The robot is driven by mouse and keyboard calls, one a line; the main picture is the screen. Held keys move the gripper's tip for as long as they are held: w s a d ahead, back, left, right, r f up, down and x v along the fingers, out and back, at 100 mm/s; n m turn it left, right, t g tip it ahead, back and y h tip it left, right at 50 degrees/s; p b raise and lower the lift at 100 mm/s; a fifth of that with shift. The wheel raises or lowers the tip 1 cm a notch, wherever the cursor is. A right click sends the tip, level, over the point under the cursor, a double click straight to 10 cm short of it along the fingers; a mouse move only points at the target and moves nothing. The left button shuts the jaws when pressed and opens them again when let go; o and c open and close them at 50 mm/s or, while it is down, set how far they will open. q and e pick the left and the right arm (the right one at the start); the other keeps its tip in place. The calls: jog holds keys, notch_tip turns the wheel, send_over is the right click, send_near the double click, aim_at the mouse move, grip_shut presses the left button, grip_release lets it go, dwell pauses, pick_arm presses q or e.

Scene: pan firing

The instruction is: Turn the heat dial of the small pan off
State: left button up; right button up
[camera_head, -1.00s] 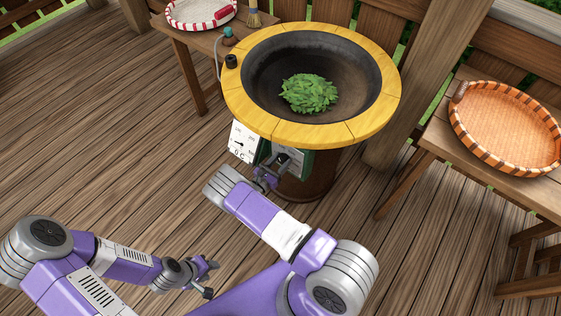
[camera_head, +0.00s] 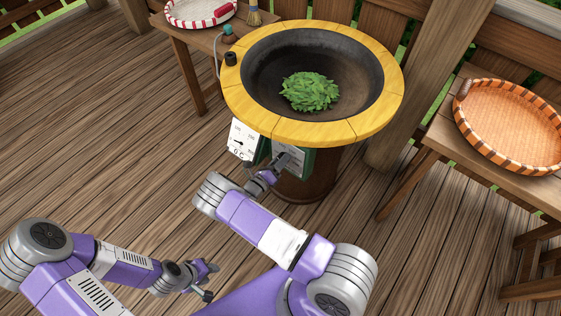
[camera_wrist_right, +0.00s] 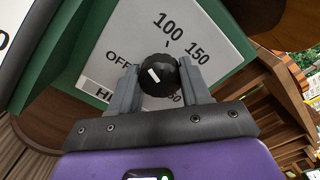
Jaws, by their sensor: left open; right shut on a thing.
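The small pan (camera_head: 255,52) is a dark bowl in a wide yellow wooden rim (camera_head: 240,105). Its green control box (camera_head: 309,164) is on the front, partly hidden by my right arm. In the right wrist view, the black heat dial (camera_wrist_right: 158,76) sits on a white plate (camera_wrist_right: 135,25) marked OFF, 100 and 150. The dial's white mark slants to the upper left, on the OFF side. My right gripper (camera_head: 278,166) is shut on the dial, one finger on each side. My left gripper (camera_head: 211,281) is open and empty, low over the deck.
Green leaves (camera_head: 310,91) lie in the pan. A white gauge (camera_head: 244,140) hangs beside the box. A woven orange tray (camera_head: 510,125) lies on the right table; a white-and-red tray (camera_head: 197,10) and a brush (camera_head: 254,14) are on the left table. The deck at left is clear.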

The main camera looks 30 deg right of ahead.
jog(key=n+b, duration=0.1)
jog(key=n, duration=0.9)
jog(key=shift+f+n, duration=0.15)
jog(key=shift+n, duration=0.45)
jog(key=o, duration=1.1)
jog(key=shift+c, duration=0.2)
jog(key=shift+a, duration=0.1)
jog(key=p+v, duration=0.1)
jog(key=v, duration=0.6)
jog(key=shift+a+p, duration=0.15)
jog(key=shift+p, duration=0.2)
jog(key=shift+s, duration=0.15)
